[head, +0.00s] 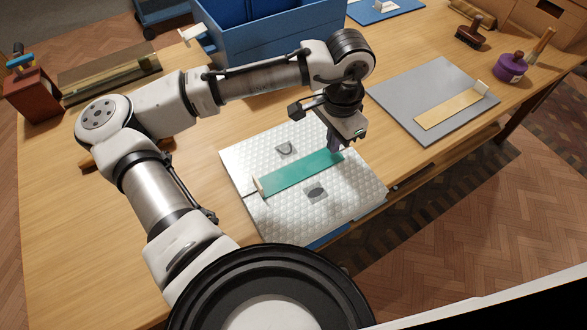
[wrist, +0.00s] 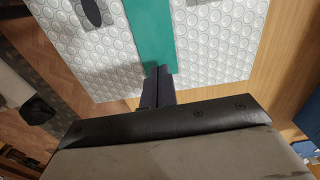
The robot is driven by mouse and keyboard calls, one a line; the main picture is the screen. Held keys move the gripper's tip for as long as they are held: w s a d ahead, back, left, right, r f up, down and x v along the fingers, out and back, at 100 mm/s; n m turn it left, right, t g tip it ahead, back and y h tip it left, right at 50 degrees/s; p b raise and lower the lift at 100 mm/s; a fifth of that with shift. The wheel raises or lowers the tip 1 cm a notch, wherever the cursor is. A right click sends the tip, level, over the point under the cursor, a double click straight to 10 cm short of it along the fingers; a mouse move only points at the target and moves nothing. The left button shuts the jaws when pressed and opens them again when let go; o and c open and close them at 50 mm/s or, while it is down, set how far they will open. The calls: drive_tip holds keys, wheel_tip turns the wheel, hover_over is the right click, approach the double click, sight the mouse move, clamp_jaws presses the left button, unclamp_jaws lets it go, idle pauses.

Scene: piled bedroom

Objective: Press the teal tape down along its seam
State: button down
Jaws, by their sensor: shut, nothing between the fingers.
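The teal tape (head: 300,173) lies as a strip across a white bubble-textured panel (head: 280,215). A pale, roll-like end (head: 259,185) shows at its left end. In the wrist view the tape (wrist: 150,30) runs down to my gripper (wrist: 158,70). My gripper is shut and empty, its fingertips at the right end of the tape in the head view (head: 336,150). It looks in contact with the tape or just above it; I cannot tell which. The seam is hidden under the tape, apart from a thin line left of the pale end.
A grey board (head: 430,85) with a tan strip (head: 450,108) lies to the right. A blue crate (head: 260,35) stands behind the panel. A purple bottle (head: 510,67) and a brush (head: 470,35) sit at the far right. The panel lies near the table's front edge.

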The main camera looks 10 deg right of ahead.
drive_tip(key=shift+f, duration=0.1)
drive_tip(key=shift+f+b, duration=0.45)
drive_tip(key=shift+f, duration=0.3)
idle(0.5)
drive_tip(key=shift+s+a+f, duration=0.1)
drive_tip(key=shift+a, duration=0.2)
drive_tip(key=shift+r, duration=0.55)
drive_tip(key=shift+s+a, duration=0.25)
drive_tip(key=shift+a, duration=0.5)
drive_tip(key=shift+s+a, duration=0.2)
drive_tip(key=shift+a, duration=0.5)
drive_tip(key=shift+s+a, duration=0.25)
drive_tip(key=shift+a, duration=0.5)
drive_tip(key=shift+f, duration=0.1)
